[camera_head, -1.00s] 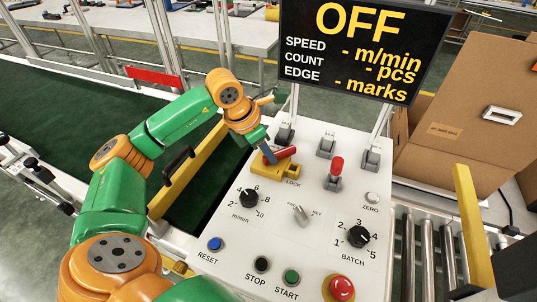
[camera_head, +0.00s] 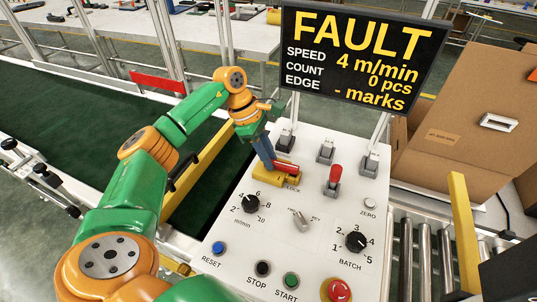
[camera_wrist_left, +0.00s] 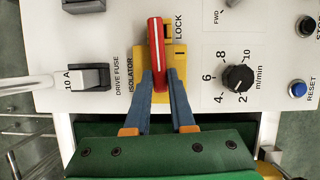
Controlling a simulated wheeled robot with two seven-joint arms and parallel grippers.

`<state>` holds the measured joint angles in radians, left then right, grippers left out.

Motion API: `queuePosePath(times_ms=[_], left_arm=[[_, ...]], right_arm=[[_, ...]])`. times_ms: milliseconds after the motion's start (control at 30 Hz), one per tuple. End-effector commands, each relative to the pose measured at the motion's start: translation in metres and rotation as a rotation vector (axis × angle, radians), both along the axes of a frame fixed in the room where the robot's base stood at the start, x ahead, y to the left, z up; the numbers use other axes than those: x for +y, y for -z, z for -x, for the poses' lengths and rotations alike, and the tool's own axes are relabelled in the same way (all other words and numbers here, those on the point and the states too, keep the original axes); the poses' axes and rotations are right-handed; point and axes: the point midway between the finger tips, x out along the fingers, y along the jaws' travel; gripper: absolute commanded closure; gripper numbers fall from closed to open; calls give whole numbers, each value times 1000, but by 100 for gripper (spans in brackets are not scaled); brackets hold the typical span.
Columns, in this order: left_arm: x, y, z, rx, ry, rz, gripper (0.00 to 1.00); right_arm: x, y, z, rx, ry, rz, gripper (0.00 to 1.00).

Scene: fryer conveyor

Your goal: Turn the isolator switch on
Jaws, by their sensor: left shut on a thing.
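The isolator switch has a red handle (camera_head: 287,168) on a yellow base (camera_head: 270,181), near the upper left of the white control panel (camera_head: 322,205). The handle points right in the head view. In the left wrist view the red handle (camera_wrist_left: 156,50) stands lengthwise over the yellow base (camera_wrist_left: 180,60), beside the LOCK label. My left gripper (camera_head: 270,162) is shut on the handle; its blue fingers (camera_wrist_left: 159,90) lie on both sides of it. The display (camera_head: 360,55) reads FAULT, 4 m/min, 0 pcs. My right gripper is not in view.
A red-handled lever (camera_head: 334,176) stands right of the isolator. The speed knob (camera_head: 250,204), batch knob (camera_head: 356,241), start button (camera_head: 291,280) and red emergency button (camera_head: 338,290) lie nearer. Display posts rise behind. A cardboard box (camera_head: 470,130) and rollers (camera_head: 425,250) are at right.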

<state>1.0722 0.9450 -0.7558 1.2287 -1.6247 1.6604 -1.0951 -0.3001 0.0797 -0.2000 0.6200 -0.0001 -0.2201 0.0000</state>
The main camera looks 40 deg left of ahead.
Motion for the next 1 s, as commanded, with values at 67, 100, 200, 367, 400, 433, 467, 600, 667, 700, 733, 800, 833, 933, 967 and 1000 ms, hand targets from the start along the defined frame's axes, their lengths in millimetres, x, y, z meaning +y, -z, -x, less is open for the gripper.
queuePosePath(times_ms=[67, 100, 200, 367, 400, 433, 467, 600, 667, 700, 733, 800, 833, 933, 967, 1000], left_arm=[[0, 0, 0, 2, 25, -1, 100], [0, 0, 0, 2, 38, -1, 100], [0, 1, 0, 3, 62, -1, 100], [0, 1, 0, 2, 80, -1, 100], [0, 1, -1, 1, 82, -2, 100], [0, 1, 0, 2, 83, -2, 100], [0, 1, 0, 2, 83, -2, 100], [0, 1, 0, 2, 83, -2, 100], [0, 1, 0, 2, 83, -2, 100], [0, 1, 0, 2, 83, -2, 100], [0, 1, 0, 3, 83, -1, 100], [0, 1, 0, 2, 83, -2, 64], [0, 1, 0, 2, 83, -2, 56], [0, 1, -1, 2, 82, -1, 48], [0, 1, -1, 1, 82, -2, 48], [0, 1, -1, 1, 82, -1, 48]], right_arm=[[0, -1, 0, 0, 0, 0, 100], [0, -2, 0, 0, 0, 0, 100], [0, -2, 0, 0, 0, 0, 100], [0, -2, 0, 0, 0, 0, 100], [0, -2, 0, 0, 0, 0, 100], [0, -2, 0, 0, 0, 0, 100], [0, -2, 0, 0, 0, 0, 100], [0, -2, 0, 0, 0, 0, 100], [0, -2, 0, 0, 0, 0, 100], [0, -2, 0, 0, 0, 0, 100], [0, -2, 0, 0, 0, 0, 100], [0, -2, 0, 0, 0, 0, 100], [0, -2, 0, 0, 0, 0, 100], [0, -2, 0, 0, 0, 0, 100], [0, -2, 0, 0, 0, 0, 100], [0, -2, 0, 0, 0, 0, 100]])
